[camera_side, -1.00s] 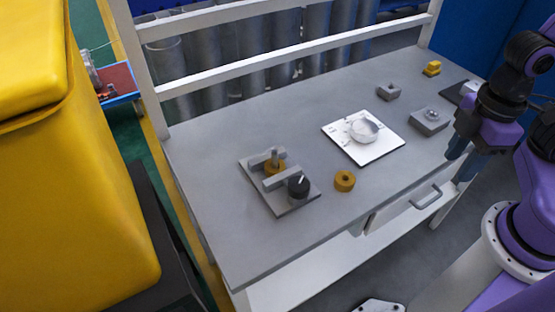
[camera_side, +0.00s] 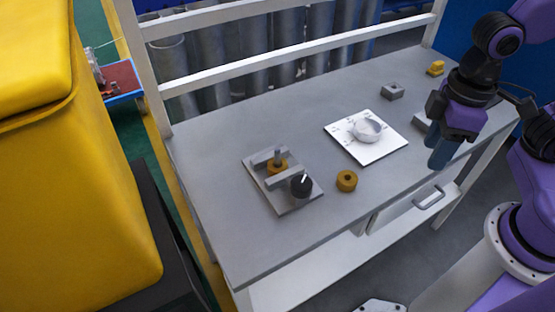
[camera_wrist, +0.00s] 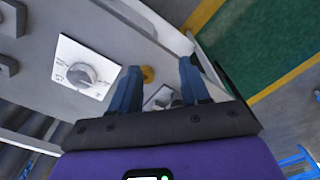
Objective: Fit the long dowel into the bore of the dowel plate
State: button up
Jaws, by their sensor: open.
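My gripper (camera_side: 438,147) is open and empty, with blue fingers, at the right part of the bench near its front edge. The wrist view shows its fingers (camera_wrist: 160,90) spread apart. A grey block (camera_side: 418,123) is mostly hidden behind it. A grey plate (camera_side: 293,205) at the left of the bench carries two bars, a brass ring (camera_side: 277,167) with a grey pin standing in it, and a black knob (camera_side: 301,186). A small grey block with a dark hole (camera_side: 392,91) stands towards the back. I cannot tell for sure which part is the long dowel or the dowel plate.
A white square plate (camera_side: 385,153) with a round pale dish-like part lies mid-bench; it also shows in the wrist view (camera_wrist: 66,52). A loose brass ring (camera_side: 347,181) lies in front. A yellow block (camera_side: 435,68) is at the back right. Open bench surface lies between them.

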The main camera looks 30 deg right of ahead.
jog(key=w+a+r+m, duration=0.2)
jog(key=w+a+m, duration=0.85)
jog(key=w, duration=0.25)
jog(key=m, duration=0.9)
send_over(278, 150)
jog(key=shift+m, duration=0.25)
jog(key=f, duration=1.2)
jog(key=shift+w+d, duration=0.25)
jog(key=shift+s+a+f, duration=0.1)
jog(key=shift+a+f, duration=0.05)
jog(key=shift+f, duration=1.2)
jog(key=shift+s+a+f, duration=0.1)
jog(key=shift+a+f, duration=0.05)
jog(key=shift+f, duration=1.15)
grip_shut()
